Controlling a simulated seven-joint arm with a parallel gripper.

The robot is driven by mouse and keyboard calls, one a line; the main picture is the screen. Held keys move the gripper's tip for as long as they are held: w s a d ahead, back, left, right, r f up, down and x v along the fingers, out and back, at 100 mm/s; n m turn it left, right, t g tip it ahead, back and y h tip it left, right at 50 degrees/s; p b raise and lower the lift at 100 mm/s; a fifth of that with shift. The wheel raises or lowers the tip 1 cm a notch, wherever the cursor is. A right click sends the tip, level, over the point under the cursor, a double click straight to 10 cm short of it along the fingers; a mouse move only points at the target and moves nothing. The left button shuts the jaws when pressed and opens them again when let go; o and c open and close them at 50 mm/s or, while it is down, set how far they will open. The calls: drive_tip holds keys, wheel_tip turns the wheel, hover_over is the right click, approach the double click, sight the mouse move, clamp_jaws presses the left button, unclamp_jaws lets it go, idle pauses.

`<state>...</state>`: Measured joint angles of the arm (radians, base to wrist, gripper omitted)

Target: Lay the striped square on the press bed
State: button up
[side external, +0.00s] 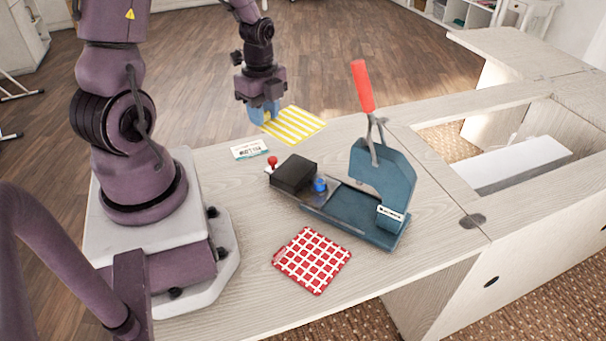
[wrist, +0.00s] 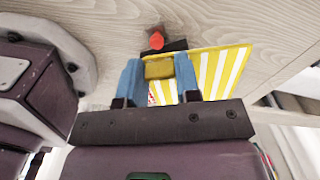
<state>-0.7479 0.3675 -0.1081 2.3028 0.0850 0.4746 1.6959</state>
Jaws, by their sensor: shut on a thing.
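The striped square (side external: 293,125), yellow and white, is held at one edge by my gripper (side external: 264,112) in the side view. In the wrist view the striped square (wrist: 222,72) spreads out to the right of the blue fingers of my gripper (wrist: 160,72), which are shut on it. The square appears raised above the table's far edge. The blue press (side external: 385,180) with its red handle stands to the right of it. Its flat bed (side external: 345,212) lies at its foot and looks bare. The square is apart from the press.
A red and white checked square (side external: 312,261) lies on the table in front of the press. A black box (side external: 294,174) with a red knob and a blue knob stands left of the press. A small printed card (side external: 250,150) lies behind it. The table has an opening (side external: 450,143) at right.

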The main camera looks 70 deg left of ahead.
sight(302, 125)
drive_tip(key=shift+d+f, duration=0.15)
drive_tip(key=shift+f, duration=0.1)
drive_tip(key=w+m, duration=0.1)
drive_tip(key=w+d+f+m, duration=0.1)
drive_tip(key=m, duration=0.1)
drive_tip(key=w+d+m, duration=0.1)
drive_tip(key=m, duration=0.1)
drive_tip(key=shift+d+f, duration=0.2)
drive_tip(key=shift+f, duration=0.2)
drive_tip(key=w+m, duration=0.1)
drive_tip(key=m, duration=0.1)
drive_tip(key=w+d+m, duration=0.1)
drive_tip(key=m, duration=0.2)
drive_tip(key=w+m, duration=0.1)
drive_tip(key=m, duration=0.2)
drive_tip(key=shift+w+d+f, duration=0.1)
drive_tip(key=shift+w+d, duration=0.15)
drive_tip(key=shift+d, duration=0.05)
drive_tip(key=shift+w+m, duration=0.2)
drive_tip(key=shift+m, duration=1.2)
drive_tip(key=shift+f, duration=2.1)
drive_tip(key=shift+f, duration=0.4)
drive_tip(key=shift+a, duration=0.1)
